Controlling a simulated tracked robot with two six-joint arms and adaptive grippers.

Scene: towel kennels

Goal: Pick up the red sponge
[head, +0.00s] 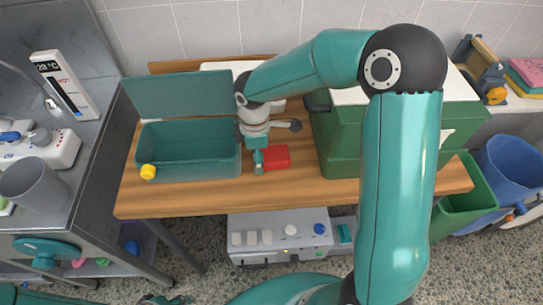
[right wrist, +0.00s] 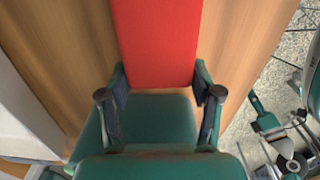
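The red sponge (head: 277,157) lies on the wooden table, just right of the open teal box. My right gripper (head: 258,160) points down at the sponge's left end in the head view. In the right wrist view the red sponge (right wrist: 155,40) runs away from the camera between the two fingertips of my right gripper (right wrist: 160,78). The fingers flank its long sides with no clear gap; whether they press on it cannot be told. Part of my left gripper (head: 163,300) seems to show at the bottom edge of the head view, cut off.
The open teal box (head: 190,174) with a yellow knob stands left of the sponge. A green box (head: 338,150) stands to its right, partly behind my right arm. Bare wooden table (head: 290,190) lies in front.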

